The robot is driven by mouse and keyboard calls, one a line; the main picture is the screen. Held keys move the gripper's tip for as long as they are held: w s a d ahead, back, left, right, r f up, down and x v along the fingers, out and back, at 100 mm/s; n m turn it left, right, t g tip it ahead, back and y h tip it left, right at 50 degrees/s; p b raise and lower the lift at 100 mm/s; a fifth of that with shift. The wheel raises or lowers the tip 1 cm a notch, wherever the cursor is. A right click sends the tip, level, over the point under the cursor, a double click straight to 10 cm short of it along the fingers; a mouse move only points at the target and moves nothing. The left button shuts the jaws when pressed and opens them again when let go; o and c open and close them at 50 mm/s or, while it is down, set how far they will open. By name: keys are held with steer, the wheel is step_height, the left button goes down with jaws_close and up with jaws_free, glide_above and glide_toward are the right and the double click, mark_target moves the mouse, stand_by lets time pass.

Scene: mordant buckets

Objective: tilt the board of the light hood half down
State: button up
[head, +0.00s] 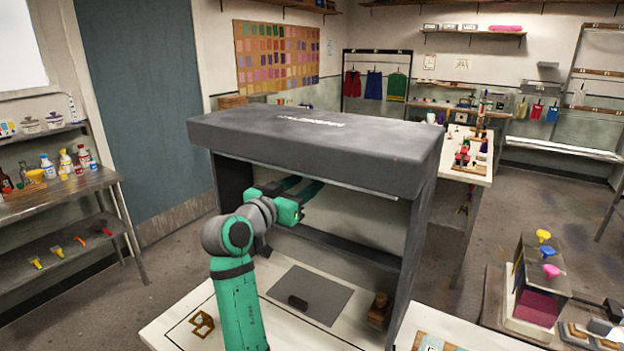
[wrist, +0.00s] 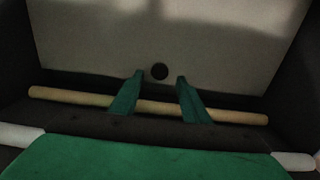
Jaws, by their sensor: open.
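The light hood (head: 310,150) is a large dark grey box with a thick top and an open front, standing on a pale table. My gripper (head: 312,190) reaches into its upper opening, under the top. In the wrist view my two green fingers (wrist: 160,80) are apart with nothing between their tips.
A dark crossbar (head: 345,246) spans the hood below my gripper. A wooden stamp-like piece (head: 379,306) stands by the right wall, and a small wooden frame (head: 202,323) at the front left.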

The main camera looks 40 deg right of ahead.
steer(key=shift+x, duration=1.85)
steer(key=shift+c, duration=0.5)
jaws_close()
steer(key=shift+s+d, duration=0.1)
steer(key=shift+f, duration=0.1)
